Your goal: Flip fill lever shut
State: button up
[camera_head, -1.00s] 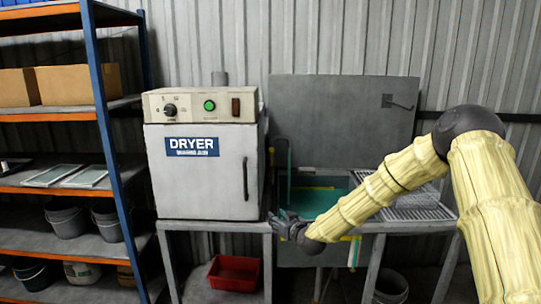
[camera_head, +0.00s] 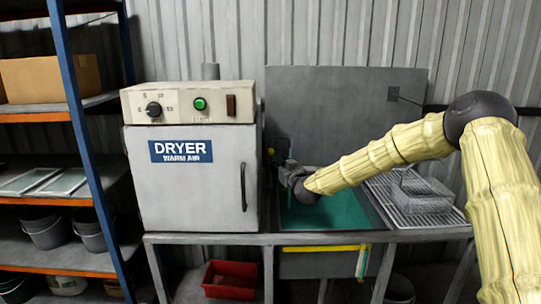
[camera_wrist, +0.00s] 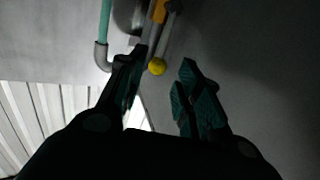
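In the wrist view, a yellow ball-shaped knob (camera_wrist: 157,67) sits at the end of a slim grey rod. It looks like the end of the fill lever, with an orange part (camera_wrist: 159,11) further up, but I cannot be sure. My gripper (camera_wrist: 162,57) is open, with its two teal-padded fingers apart. The knob shows in the gap between the fingertips; I cannot tell whether it touches either one. In the head view, my gripper (camera_head: 282,170) is small and dark, above the left back part of the teal-lined sink (camera_head: 345,213). The lever is not clear there.
The white dryer (camera_head: 190,190) stands close to the left of my gripper. A grey panel (camera_head: 345,110) rises behind the sink. A wire basket (camera_head: 425,195) stands on the rack to the right. A teal pipe with a grey elbow (camera_wrist: 101,57) runs beside the knob.

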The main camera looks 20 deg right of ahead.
jog(key=w, duration=0.3)
jog(key=w+p, duration=0.1)
jog(key=w, duration=0.2)
jog(key=w+a, duration=0.1)
jog(key=w, duration=0.1)
jog(key=shift+w+f+p, duration=0.1)
jog(key=shift+w+p, duration=0.2)
jog(key=shift+w, duration=0.1)
grip_shut()
